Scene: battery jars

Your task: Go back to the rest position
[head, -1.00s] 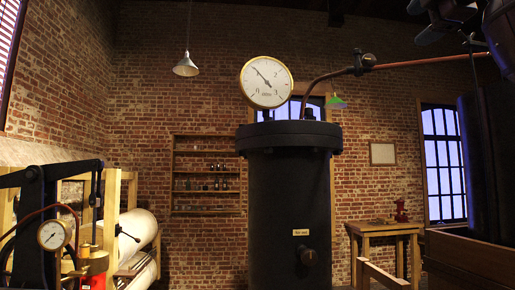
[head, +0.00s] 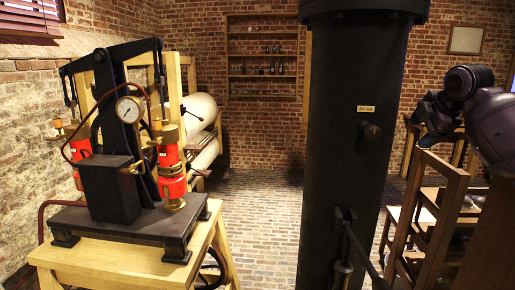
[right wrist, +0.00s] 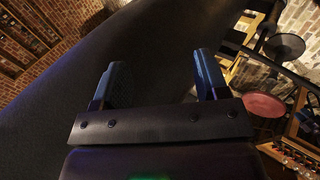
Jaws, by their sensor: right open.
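My right gripper (right wrist: 160,82) is open and empty in the right wrist view, its two blue-grey fingers wide apart. A large dark curved surface (right wrist: 70,80) fills the view behind the fingers; I cannot tell how far off it is. In the head view my right arm comes in from the right, with its dark gripper end (head: 434,115) to the right of the black column; its fingers are not clear there. My left gripper is not in view. No battery jars can be made out for certain.
The tall black column (head: 352,150) stands right of centre, with a lever low on its front. A wooden frame (head: 430,215) stands beneath my right arm. A pump with red cylinders (head: 172,172) stands on a wooden table (head: 115,262) at left. Brick floor (head: 260,215) between is clear.

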